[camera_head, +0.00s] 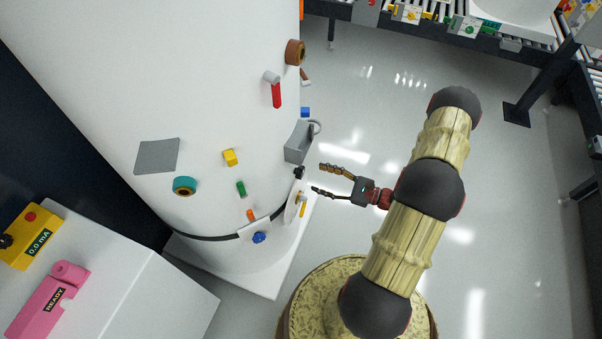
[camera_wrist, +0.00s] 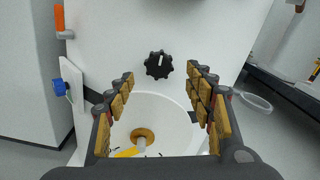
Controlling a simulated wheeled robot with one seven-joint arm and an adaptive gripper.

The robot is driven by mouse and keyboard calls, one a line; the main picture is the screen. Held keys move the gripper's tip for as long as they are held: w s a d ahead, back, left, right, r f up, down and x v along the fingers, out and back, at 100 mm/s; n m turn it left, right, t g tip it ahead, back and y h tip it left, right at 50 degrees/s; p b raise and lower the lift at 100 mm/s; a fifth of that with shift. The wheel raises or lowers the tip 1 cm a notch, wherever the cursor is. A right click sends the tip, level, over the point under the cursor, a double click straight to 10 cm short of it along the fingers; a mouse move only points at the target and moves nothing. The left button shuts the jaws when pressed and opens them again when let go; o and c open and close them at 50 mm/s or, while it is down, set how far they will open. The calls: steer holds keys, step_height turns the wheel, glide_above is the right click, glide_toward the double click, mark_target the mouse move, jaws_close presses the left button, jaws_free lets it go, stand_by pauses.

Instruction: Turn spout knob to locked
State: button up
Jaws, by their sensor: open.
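The black lobed knob (camera_wrist: 158,64) sits on the white tank wall, above a round white dish, in the wrist view. A short pale mark on its face points roughly up. It shows small and dark in the head view (camera_head: 299,172). My gripper (camera_head: 317,178) is open in front of it, with its fingertips apart from it in the head view. In the wrist view my gripper (camera_wrist: 160,75) has its jointed fingers to the left and right of the knob, with nothing between them. No locked marking is readable.
The white dish (camera_wrist: 172,112) holds an orange ring (camera_wrist: 143,134) and a yellow lever (camera_wrist: 127,153) below the knob. A blue knob (camera_wrist: 61,88) and an orange handle (camera_wrist: 59,17) are to the left. A grey box (camera_head: 298,143) juts from the tank above. Open floor lies right.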

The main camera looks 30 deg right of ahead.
mark_target(303, 173)
steer(key=b+x, duration=0.1)
steer(key=x, duration=0.6)
steer(key=shift+w+a, duration=0.15)
steer(key=shift+a, duration=0.05)
steer(key=c, duration=1.1)
steer(key=shift+c, duration=0.2)
